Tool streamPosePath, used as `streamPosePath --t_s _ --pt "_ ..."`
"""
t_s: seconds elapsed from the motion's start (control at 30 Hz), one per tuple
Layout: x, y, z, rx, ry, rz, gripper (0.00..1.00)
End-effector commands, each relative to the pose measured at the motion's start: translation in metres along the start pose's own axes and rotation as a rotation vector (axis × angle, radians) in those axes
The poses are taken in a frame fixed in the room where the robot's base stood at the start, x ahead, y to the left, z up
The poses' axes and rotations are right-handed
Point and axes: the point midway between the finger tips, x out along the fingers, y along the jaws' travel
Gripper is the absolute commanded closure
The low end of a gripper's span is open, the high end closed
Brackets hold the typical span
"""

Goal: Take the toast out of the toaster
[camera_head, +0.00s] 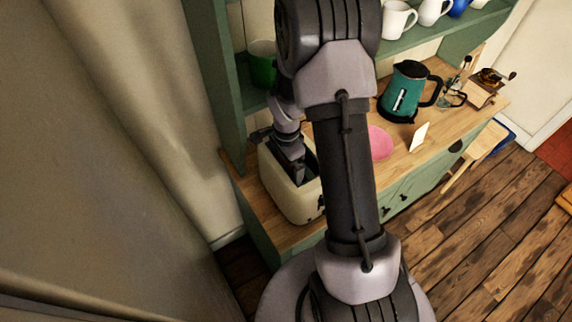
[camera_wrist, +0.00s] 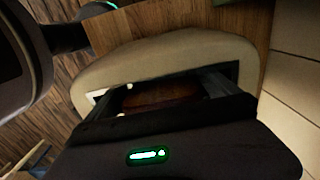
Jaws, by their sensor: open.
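The cream toaster (camera_head: 288,192) stands on the wooden counter at the left end, partly hidden behind my arm. In the wrist view the toaster (camera_wrist: 160,62) lies just below my gripper, with its dark slot opening showing. A brown slice of toast (camera_wrist: 155,95) shows inside the slot, between the fingers. My gripper (camera_wrist: 165,92) is open, its two fingers at the slot, one on each side of the toast. I cannot tell whether either finger touches the toast. In the head view my gripper (camera_head: 298,178) points down over the toaster's top.
On the wooden counter (camera_head: 440,133), a pink plate (camera_head: 380,143), a small white card (camera_head: 419,137) and a teal kettle (camera_head: 405,92) stand right of the toaster. A green shelf with mugs (camera_head: 398,20) and a green container (camera_head: 263,66) rises behind. A wall is close at left.

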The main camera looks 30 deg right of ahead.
Motion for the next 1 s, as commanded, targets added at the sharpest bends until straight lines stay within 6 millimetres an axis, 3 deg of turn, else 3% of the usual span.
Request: streamPosePath --t_s 0.23,0.37,0.4,0.77,1.0 --pt "0.004 0.0 0.0 0.0 0.0 -0.001 0.0" --pt "0.003 0.0 0.0 -0.001 0.0 -0.001 0.26" --pt "0.003 0.0 0.0 -0.001 0.0 -0.001 0.28" --pt "-0.001 -0.001 -0.001 -0.001 0.001 -0.002 0.28" --pt "-0.031 -0.004 -0.005 -0.006 0.001 -0.003 0.28"
